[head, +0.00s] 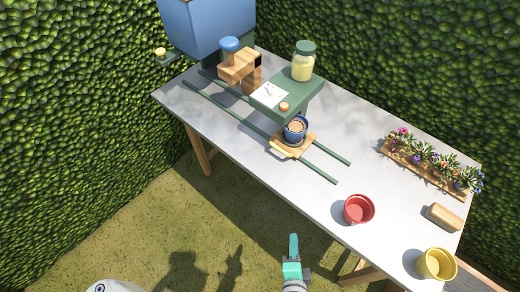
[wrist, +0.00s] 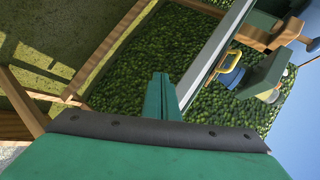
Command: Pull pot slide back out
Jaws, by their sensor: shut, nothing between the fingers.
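The pot slide is a small wooden tray (head: 283,149) on two green rails (head: 238,120) that run across the table. A dark blue pot (head: 295,129) with brown contents stands on it. The slide sits at the near right edge of the green machine top (head: 290,94), partly beside it. My teal gripper (head: 294,246) is shut and empty, in front of the table and apart from the slide. Its closed fingers show in the wrist view (wrist: 161,95).
A red pot (head: 358,209) and a yellow pot (head: 436,264) stand at the table's right. A flower planter (head: 428,166) and a wooden block (head: 444,217) lie behind them. A lidded jar (head: 303,65) stands on the machine top. The table edge (wrist: 214,58) lies between my gripper and the slide.

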